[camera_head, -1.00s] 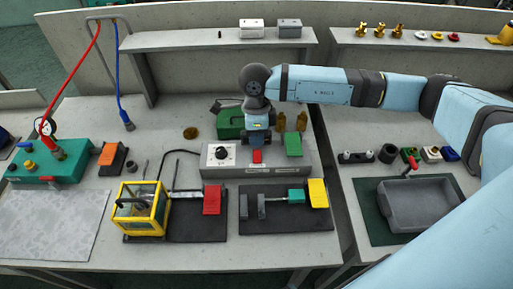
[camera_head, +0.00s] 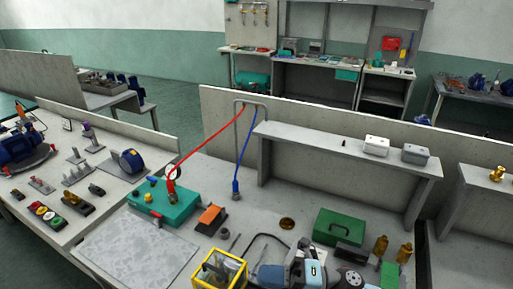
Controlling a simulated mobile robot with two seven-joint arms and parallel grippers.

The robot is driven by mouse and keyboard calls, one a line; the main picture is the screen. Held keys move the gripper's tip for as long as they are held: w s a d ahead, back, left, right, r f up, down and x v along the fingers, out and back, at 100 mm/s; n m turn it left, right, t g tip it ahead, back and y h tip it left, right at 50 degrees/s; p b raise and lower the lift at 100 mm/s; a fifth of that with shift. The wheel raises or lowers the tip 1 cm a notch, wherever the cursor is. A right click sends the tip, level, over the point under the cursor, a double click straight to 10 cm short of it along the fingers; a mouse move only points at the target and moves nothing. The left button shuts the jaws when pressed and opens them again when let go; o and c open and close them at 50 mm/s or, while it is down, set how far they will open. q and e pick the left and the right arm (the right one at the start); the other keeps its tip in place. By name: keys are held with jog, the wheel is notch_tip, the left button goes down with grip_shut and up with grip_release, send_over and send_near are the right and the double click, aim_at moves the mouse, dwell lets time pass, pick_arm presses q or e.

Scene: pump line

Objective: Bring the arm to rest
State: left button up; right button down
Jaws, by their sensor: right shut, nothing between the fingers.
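My right gripper (camera_head: 300,268) is low in the head view, at the bottom edge right of centre. It is shut with nothing seen in it. It is over the bench, right of the yellow-framed cage (camera_head: 219,270) and in front of the green case (camera_head: 338,226). Part of my right arm is cut off by the bottom edge. My left gripper is not in view.
Brass bottles (camera_head: 380,246) stand right of the case. A raised shelf (camera_head: 330,152) runs behind. A grey sheet (camera_head: 135,250) lies clear at front left.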

jog(key=w+d+f+m+t+h+p, duration=0.1)
jog(key=d+f+m+t+h, duration=0.5)
jog(key=m, duration=0.6)
jog(key=d+f+m+t+h+p, duration=0.1)
jog(key=d+f+m+t+h, duration=0.2)
jog(key=m+t, duration=0.7)
jog(key=s+d+f+m+g+h, duration=0.2)
jog(key=s+f+m, duration=0.1)
jog(key=f, duration=0.1)
jog(key=s+d+f+m+g+h, duration=0.2)
jog(key=s+d+f+m+h, duration=0.1)
jog(key=s+f+m, duration=0.1)
jog(key=s+d+f+m+g+h, duration=0.2)
jog(key=s+d+f+m+h, duration=0.1)
jog(key=s+f+m, duration=0.1)
jog(key=shift+s+d+f+g+p, duration=0.15)
jog(key=shift+s+f+g+p, duration=0.15)
jog(key=shift+p, duration=0.1)
jog(key=shift+r, duration=0.1)
